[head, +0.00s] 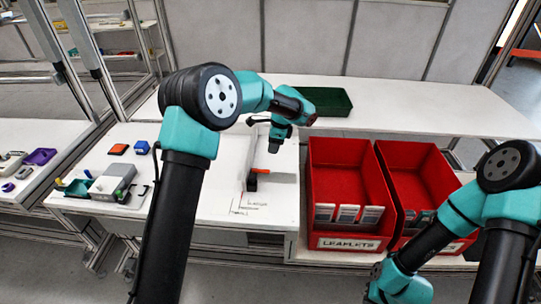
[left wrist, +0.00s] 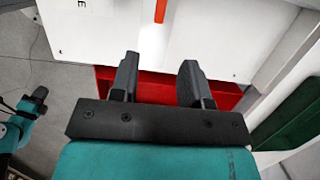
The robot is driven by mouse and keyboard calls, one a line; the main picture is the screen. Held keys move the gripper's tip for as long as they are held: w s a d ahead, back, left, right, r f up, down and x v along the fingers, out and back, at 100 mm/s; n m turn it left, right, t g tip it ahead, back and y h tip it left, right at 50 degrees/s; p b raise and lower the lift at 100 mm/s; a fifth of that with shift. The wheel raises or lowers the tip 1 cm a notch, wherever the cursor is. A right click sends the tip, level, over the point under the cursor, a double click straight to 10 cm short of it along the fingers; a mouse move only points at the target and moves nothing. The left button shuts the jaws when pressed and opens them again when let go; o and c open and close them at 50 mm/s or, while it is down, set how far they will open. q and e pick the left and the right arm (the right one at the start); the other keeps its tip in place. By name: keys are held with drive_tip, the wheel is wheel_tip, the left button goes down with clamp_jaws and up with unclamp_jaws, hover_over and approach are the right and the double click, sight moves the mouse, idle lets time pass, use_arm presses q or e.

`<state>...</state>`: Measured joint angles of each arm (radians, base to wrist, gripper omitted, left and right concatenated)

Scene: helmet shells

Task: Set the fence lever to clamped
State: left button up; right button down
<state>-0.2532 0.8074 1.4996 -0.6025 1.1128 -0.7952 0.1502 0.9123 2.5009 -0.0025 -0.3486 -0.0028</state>
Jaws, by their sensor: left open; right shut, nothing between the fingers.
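The fence lever (head: 260,171) is a small orange-red bar on the white worktop, beside the thin upright fence (head: 247,165). An orange strip (left wrist: 160,10), which looks like the lever, shows at the top edge of the left wrist view. My left gripper (head: 276,146) hangs above the worktop, behind and a little right of the lever, apart from it. In the left wrist view its two dark fingers (left wrist: 158,75) are spread with nothing between them. My right gripper (head: 377,271) is low at the front right, far from the lever, shut and empty. Its fingers are hard to make out.
Two red bins (head: 345,180) (head: 415,170), the left labelled LEAFLETS, stand right of the lever. A green tray (head: 327,101) lies behind. A grey device (head: 112,182) and small orange (head: 118,149) and blue (head: 141,147) blocks are at left. The worktop around the lever is mostly clear.

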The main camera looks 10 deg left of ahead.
use_arm(q)
drive_tip(key=v, duration=0.4)
